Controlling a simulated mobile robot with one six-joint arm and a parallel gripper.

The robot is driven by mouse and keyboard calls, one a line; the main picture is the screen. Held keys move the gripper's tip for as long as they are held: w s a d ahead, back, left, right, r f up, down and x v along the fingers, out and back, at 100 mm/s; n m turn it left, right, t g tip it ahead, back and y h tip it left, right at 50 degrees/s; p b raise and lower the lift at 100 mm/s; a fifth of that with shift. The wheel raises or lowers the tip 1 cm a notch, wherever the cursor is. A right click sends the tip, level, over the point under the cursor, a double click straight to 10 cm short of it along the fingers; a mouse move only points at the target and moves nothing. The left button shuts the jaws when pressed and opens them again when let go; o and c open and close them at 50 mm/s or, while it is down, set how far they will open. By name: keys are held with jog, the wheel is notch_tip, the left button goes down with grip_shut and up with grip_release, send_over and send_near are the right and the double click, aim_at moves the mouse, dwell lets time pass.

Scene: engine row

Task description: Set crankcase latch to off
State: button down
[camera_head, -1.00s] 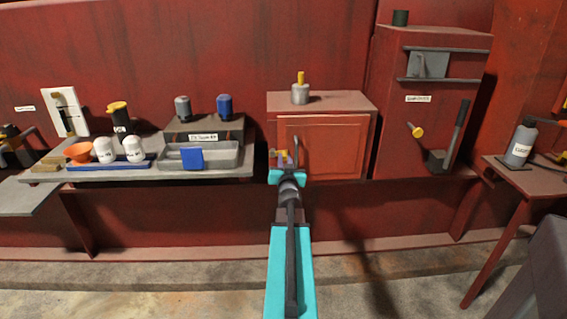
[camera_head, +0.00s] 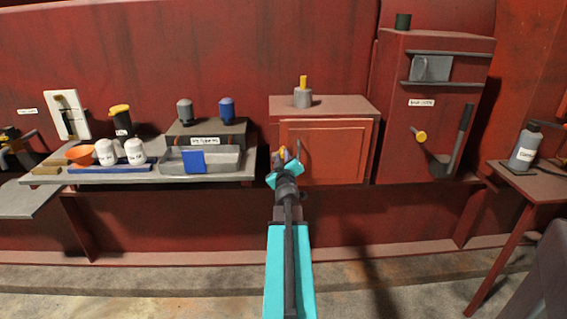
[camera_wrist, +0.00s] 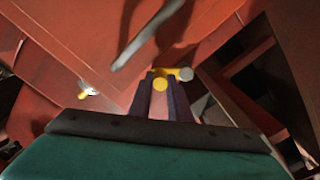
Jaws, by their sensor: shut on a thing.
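My gripper (camera_head: 284,156) is at the left edge of the door of a small red cabinet (camera_head: 345,107). In the wrist view its two dark fingers (camera_wrist: 160,92) are shut on a small yellow latch (camera_wrist: 160,83), which I take to be the crankcase latch. The cabinet door (camera_head: 322,152) looks closed.
A grey door handle (camera_wrist: 145,35) is close to the fingers. A pot with a yellow top (camera_head: 302,97) stands on the cabinet. To the right is a taller red cabinet (camera_head: 440,70) with a yellow knob (camera_head: 421,136) and a dark lever. To the left, a bench holds a grey tray (camera_head: 229,158) and bottles.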

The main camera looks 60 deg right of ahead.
jog(key=shift+w+a+r+n+b, duration=0.25)
jog(key=shift+w+n+b, duration=0.2)
jog(key=shift+n, duration=0.9)
jog(key=shift+w+a+r+n+b, duration=0.2)
jog(key=shift+w+a+n+b, duration=0.15)
jog(key=shift+n, duration=1.05)
jog(key=shift+w+a+r+n+b, duration=0.25)
jog(key=shift+w+n+b, duration=0.25)
jog(key=shift+n, duration=0.85)
jog(key=c, duration=1.6)
grip_release()
jog(key=shift+c, duration=0.2)
jog(key=shift+f, duration=0.1)
jog(key=shift+a, duration=0.1)
jog(key=shift+s, duration=0.1)
